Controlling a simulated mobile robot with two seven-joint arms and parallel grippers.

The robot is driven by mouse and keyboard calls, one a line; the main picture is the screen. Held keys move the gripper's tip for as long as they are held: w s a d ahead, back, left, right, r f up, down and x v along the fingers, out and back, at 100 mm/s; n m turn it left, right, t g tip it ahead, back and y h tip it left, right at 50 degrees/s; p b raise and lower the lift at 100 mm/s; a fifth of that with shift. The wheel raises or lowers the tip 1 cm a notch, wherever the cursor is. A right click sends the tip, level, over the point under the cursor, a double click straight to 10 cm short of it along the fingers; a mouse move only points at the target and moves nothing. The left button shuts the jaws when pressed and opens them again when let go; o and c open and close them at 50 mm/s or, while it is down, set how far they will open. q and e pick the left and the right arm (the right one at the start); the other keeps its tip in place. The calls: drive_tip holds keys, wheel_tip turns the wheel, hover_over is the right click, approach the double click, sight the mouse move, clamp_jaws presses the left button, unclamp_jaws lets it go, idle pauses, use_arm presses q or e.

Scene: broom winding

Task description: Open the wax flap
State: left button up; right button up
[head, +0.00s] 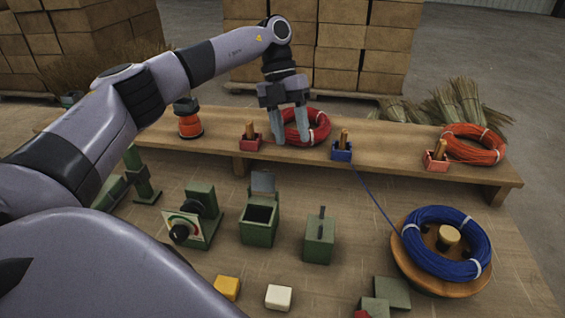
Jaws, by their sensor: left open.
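A green box (259,226) with a dark open top stands on the table near the middle. A grey flap (263,183) stands raised at its back edge. I cannot tell for sure that this is the wax flap. A second green box (319,240) with a closed top and a dark upright lever or slot piece is to its right. My left gripper (290,132) is open, points down and is empty. It is at the raised shelf, in front of a red coil (307,126), behind and above the green boxes. My right gripper is not in view.
A blue coil (447,243) sits on a round wooden reel, its strand running to a blue holder (342,151) on the shelf (400,158). A green dial device (201,219) is left of the boxes. Yellow (227,288) and white (278,297) blocks lie in front. Another red coil (473,145) is right.

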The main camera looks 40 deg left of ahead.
sight(264, 179)
use_arm(q)
drive_tip(key=s+a+f+n+g+y, duration=0.2)
drive_tip(key=s+f, duration=0.3)
drive_tip(key=f, duration=0.2)
drive_tip(key=shift+a, duration=0.35)
drive_tip(key=shift+r+y, duration=0.1)
drive_tip(key=shift+y, duration=0.2)
clamp_jaws()
